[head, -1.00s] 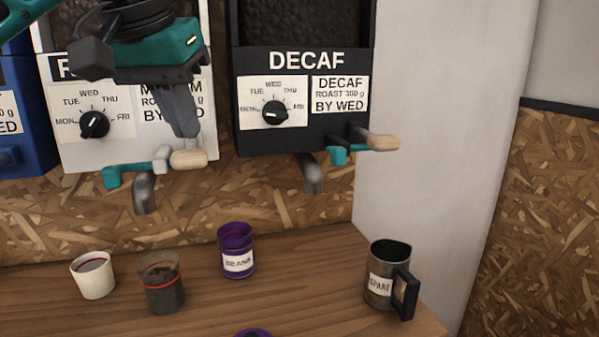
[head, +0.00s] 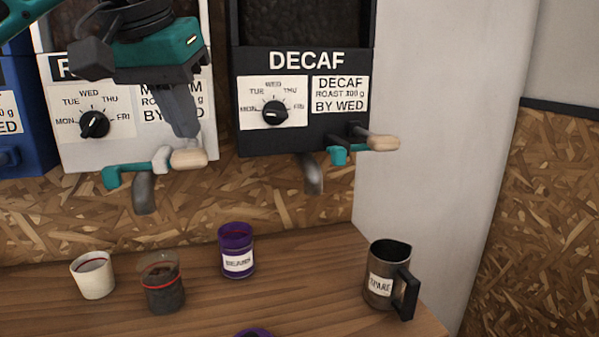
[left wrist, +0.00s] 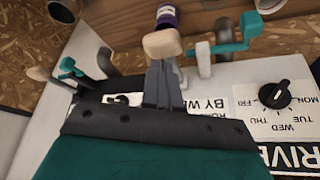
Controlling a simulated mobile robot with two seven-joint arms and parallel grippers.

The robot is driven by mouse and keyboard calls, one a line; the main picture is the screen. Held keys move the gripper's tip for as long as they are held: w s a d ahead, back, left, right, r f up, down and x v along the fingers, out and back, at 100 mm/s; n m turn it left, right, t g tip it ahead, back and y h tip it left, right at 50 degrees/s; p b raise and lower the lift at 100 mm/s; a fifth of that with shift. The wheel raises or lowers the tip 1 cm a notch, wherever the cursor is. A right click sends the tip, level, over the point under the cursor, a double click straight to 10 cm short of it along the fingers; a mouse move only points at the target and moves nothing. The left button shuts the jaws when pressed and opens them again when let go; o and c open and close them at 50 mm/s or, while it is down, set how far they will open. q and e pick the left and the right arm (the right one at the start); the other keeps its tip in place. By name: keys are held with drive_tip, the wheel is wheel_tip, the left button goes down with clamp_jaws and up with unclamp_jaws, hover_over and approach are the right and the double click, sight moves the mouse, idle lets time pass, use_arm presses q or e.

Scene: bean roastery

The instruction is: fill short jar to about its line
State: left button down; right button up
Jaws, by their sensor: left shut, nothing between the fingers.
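A short clear jar (head: 163,295) with a red line stands on the wooden counter. It holds dark contents up to about the red line; the exact level is hard to read. My left gripper (head: 188,133) is shut and empty, pointing down in front of the white dispenser (head: 75,155). Its fingertips are just above the wooden knob (head: 189,158) of that dispenser's teal lever; I cannot tell whether they touch. In the left wrist view the shut fingers (left wrist: 162,82) reach toward the knob (left wrist: 162,43). The dispenser's metal spout (head: 145,195) hangs above the jar. My right gripper is not in view.
A white cup (head: 93,278) stands left of the jar, and a purple labelled jar (head: 237,252) to its right. A dark mug (head: 388,282) sits near the counter's right end. The black DECAF dispenser (head: 300,140) hangs to the right. Counter between purple jar and mug is clear.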

sight(188, 151)
use_arm(q)
drive_tip(key=shift+f, duration=0.25)
drive_tip(key=shift+f+b, duration=1.05)
drive_tip(key=shift+f, duration=0.5)
idle(0.8)
idle(0.8)
